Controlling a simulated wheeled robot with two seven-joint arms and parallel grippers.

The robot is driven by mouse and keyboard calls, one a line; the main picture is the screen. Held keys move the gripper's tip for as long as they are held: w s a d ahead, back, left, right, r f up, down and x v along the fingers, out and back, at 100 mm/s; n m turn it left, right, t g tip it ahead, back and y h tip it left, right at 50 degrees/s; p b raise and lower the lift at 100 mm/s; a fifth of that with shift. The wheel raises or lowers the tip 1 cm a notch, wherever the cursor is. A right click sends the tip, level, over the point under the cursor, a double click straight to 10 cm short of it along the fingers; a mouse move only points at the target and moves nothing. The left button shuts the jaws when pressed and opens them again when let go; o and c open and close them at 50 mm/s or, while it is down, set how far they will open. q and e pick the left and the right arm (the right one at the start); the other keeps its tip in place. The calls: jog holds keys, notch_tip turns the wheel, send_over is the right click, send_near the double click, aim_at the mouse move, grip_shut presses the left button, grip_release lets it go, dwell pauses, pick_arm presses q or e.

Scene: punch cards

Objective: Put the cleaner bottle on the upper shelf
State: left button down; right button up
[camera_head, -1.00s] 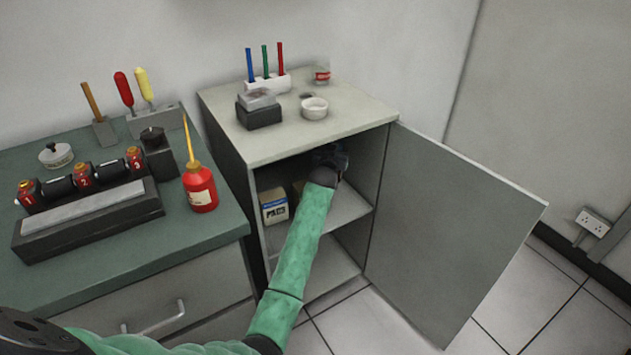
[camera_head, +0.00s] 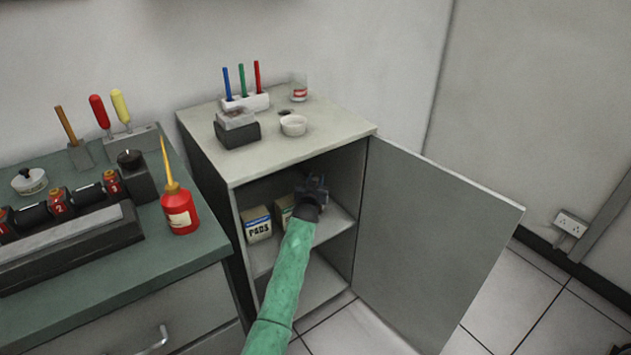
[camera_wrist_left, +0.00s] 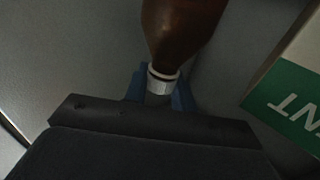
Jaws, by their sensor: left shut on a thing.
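The cleaner bottle, brown with a pale collar at its neck, shows in the left wrist view (camera_wrist_left: 182,25). My left gripper's blue fingers (camera_wrist_left: 160,88) are shut on its neck. In the head view my left gripper (camera_head: 313,188) is inside the open cabinet's upper compartment, above the upper shelf (camera_head: 337,222). The bottle is hidden there behind my gripper and arm. I cannot tell whether its base touches the shelf. My right gripper is not in view.
A PADS box (camera_head: 258,226) and a second box (camera_head: 283,211) stand on the shelf left of my gripper. A box with a green label (camera_wrist_left: 290,100) is close by in the wrist view. The cabinet door (camera_head: 435,240) stands open at right.

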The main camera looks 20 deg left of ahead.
pick_arm(q)
jog(key=c, duration=1.2)
grip_release()
jog(key=shift+f, duration=0.1)
jog(key=shift+o, duration=0.3)
